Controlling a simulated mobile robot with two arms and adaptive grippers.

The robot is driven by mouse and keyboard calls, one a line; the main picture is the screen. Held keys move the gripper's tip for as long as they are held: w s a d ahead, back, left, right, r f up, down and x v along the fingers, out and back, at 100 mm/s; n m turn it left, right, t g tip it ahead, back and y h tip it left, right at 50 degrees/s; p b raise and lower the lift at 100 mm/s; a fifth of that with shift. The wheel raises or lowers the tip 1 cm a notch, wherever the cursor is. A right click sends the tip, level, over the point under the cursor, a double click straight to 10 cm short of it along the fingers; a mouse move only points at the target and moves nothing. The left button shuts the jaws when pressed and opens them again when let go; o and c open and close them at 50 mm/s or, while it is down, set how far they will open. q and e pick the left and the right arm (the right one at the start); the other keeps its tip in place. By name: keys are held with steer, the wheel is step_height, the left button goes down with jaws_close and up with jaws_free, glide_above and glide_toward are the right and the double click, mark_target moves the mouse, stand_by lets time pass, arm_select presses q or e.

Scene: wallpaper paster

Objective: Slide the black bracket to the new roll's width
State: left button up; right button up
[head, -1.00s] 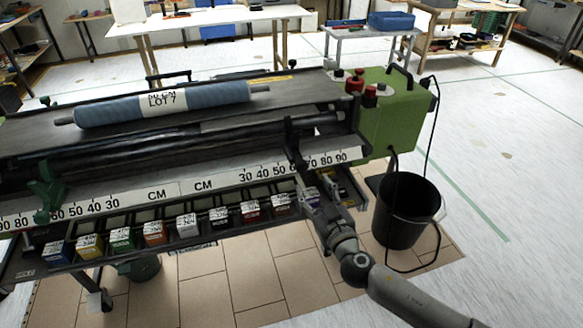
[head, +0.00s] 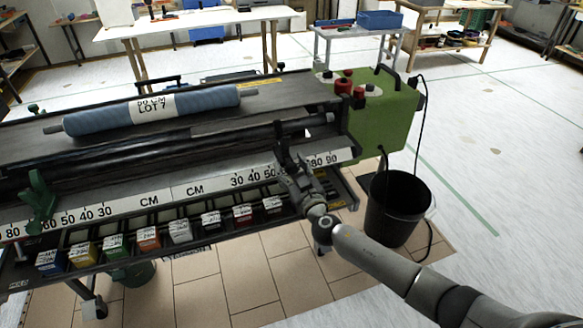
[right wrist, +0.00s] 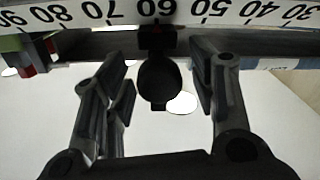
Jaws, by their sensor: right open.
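The black bracket (head: 283,142) stands on the right half of the white CM scale (head: 214,186). In the right wrist view its round black knob (right wrist: 158,80) hangs below the scale, its mount near the 60 mark. My right gripper (head: 296,180) is at the bracket. In the right wrist view the open fingers (right wrist: 162,88) stand on either side of the knob, with gaps on both sides. The blue roll (head: 205,104) lies on top of the machine. Its label reads CM and LOT 7; the number looks like 50 or 60. My left gripper is out of view.
A green bracket (head: 38,202) stands on the scale's left half. Several coloured boxes sit in a tray below the scale. A green control box (head: 385,125) with red buttons is at the machine's right end. A black bucket (head: 396,212) stands on the floor beside it.

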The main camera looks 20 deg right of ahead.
steer(key=shift+c, duration=0.2)
jaws_close()
steer(key=a+b, duration=0.1)
steer(key=a, duration=0.4)
steer(key=shift+s, duration=0.1)
steer(key=shift+o, duration=0.2)
jaws_free()
